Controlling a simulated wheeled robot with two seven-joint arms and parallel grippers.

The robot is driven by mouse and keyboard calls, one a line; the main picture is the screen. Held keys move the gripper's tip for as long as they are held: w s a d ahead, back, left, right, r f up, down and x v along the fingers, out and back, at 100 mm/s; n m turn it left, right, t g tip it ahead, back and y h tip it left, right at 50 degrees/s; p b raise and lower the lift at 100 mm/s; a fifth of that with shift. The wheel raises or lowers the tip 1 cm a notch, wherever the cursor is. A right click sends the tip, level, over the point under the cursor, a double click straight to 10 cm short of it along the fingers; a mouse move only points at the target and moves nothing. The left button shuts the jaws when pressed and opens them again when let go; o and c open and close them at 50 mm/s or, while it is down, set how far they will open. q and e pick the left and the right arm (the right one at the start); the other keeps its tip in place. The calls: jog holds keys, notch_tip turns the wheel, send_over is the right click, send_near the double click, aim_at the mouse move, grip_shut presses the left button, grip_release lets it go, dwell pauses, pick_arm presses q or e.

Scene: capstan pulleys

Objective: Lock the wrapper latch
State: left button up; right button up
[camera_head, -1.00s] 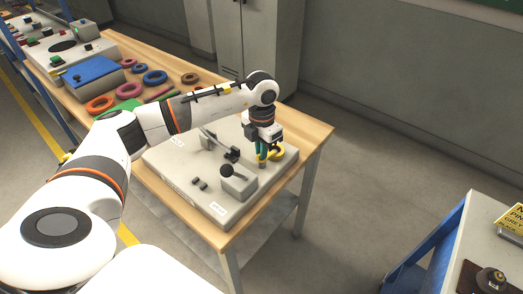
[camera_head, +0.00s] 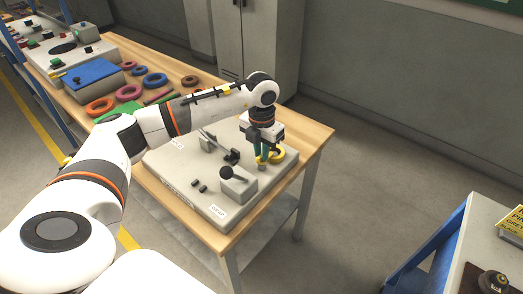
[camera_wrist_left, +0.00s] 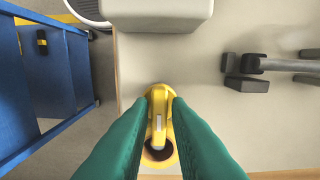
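A yellow latch part (camera_head: 277,156) stands near the right end of a grey base panel (camera_head: 190,190) on the wooden table. My left gripper (camera_head: 262,157) points down at it, its green fingers on either side. In the left wrist view the yellow part (camera_wrist_left: 158,118) shows between the fingertips (camera_wrist_left: 161,98), with a ring around a dark centre below. The fingers are close to it; whether they press on it I cannot tell. They hide part of it. My right gripper is not in view.
A block with a black knob (camera_head: 238,185) stands just left of the gripper. A grey lever (camera_head: 222,146) lies behind it. Coloured rings (camera_head: 129,92) and a blue box (camera_head: 92,73) sit at the table's far left.

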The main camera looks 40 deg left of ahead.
aim_at(261, 155)
pick_arm(q)
jog(key=shift+o, duration=1.3)
notch_tip(261, 155, up, 12)
jog(key=b, duration=0.2)
jog(key=shift+s+f, duration=0.1)
jog(key=shift+f, duration=0.05)
